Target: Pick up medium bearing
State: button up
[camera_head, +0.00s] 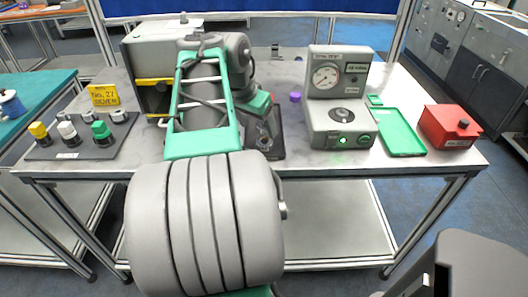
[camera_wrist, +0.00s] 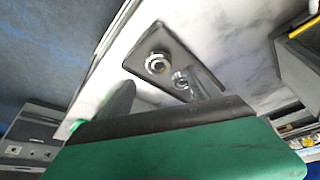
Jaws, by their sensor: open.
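A dark tray (camera_wrist: 211,76) holds a row of shiny metal bearings on the table. The largest-looking bearing (camera_wrist: 157,63) sits towards the tray's outer end. A smaller bearing (camera_wrist: 180,79), likely the medium one, sits beside it. Anything further along the row is partly hidden by my gripper. In the head view the tray (camera_head: 278,146) shows only in part behind my arm. My gripper (camera_head: 264,118) is over the tray, with its jaws open and nothing seen held. In the wrist view a grey finger (camera_wrist: 118,101) reaches towards the tray, left of the bearings.
A grey gauge station (camera_head: 338,92) with a green light stands right of the tray. Beyond it are a green tray (camera_head: 399,137) and a red box (camera_head: 449,127). A dark board (camera_head: 55,147) with several knobs lies left. A grey machine (camera_head: 150,60) stands behind my arm.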

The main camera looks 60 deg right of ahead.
aim_at(263, 139)
jog(key=x, duration=0.7)
jog(key=shift+s+a+f, duration=0.1)
jog(key=shift+f, duration=0.05)
grip_shut()
dwell(0.4)
